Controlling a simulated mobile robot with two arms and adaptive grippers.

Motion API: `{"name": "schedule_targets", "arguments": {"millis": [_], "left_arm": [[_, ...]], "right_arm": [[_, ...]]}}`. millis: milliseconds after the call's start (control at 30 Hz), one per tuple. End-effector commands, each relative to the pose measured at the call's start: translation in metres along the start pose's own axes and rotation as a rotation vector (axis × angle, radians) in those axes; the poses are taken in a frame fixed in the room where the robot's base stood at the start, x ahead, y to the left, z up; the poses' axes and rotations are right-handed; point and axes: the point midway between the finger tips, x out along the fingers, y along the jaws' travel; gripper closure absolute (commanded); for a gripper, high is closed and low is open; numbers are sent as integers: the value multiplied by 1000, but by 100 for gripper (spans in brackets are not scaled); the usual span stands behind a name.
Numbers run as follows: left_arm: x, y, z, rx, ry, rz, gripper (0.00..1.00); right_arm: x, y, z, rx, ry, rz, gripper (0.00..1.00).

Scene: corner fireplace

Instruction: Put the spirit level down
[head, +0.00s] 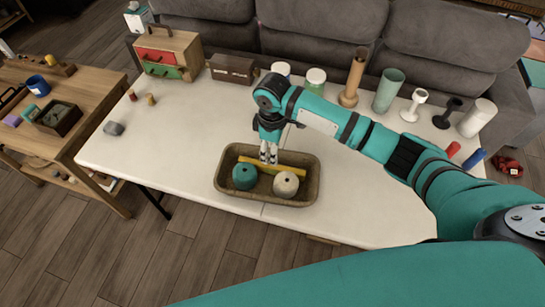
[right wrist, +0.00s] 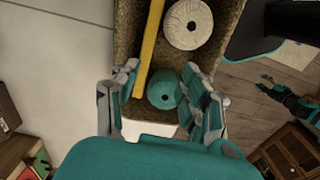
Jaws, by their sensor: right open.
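The yellow spirit level (head: 290,170) lies lengthwise in a brown tray (head: 230,203), behind a teal roll (head: 244,177) and a cream roll (head: 286,184). My right gripper (head: 268,160) points down over the level and is open. In the right wrist view, the level (right wrist: 151,38) runs between the spread fingers (right wrist: 168,98), nearer the left one; contact cannot be told. The teal roll (right wrist: 163,92) also shows between the fingers. My left gripper (right wrist: 283,95) appears small at the right of that view; its jaws are unclear.
The tray stands on a white table (head: 150,168). Jars, a tan vase (head: 354,75), a green cup (head: 388,90) and spools line the back edge. A grey stone (head: 114,128) lies at left. The table left of the tray is mostly clear.

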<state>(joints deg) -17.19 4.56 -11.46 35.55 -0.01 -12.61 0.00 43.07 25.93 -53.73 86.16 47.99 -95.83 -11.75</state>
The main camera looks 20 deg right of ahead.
Motion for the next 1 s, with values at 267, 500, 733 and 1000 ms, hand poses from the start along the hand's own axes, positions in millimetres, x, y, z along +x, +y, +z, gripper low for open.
{"name": "schedule_targets", "arguments": {"millis": [267,500,733,1000], "left_arm": [[7,0,1,-1,0,0,60],[9,0,1,-1,0,0,60],[9,0,1,-1,0,0,60],[9,0,1,-1,0,0,60]], "right_arm": [[-59,1,-1,0,3,3,55],[-82,0,0,1,1,0,55],[-84,0,0,1,0,0,55],[-84,0,0,1,0,0,55]]}}
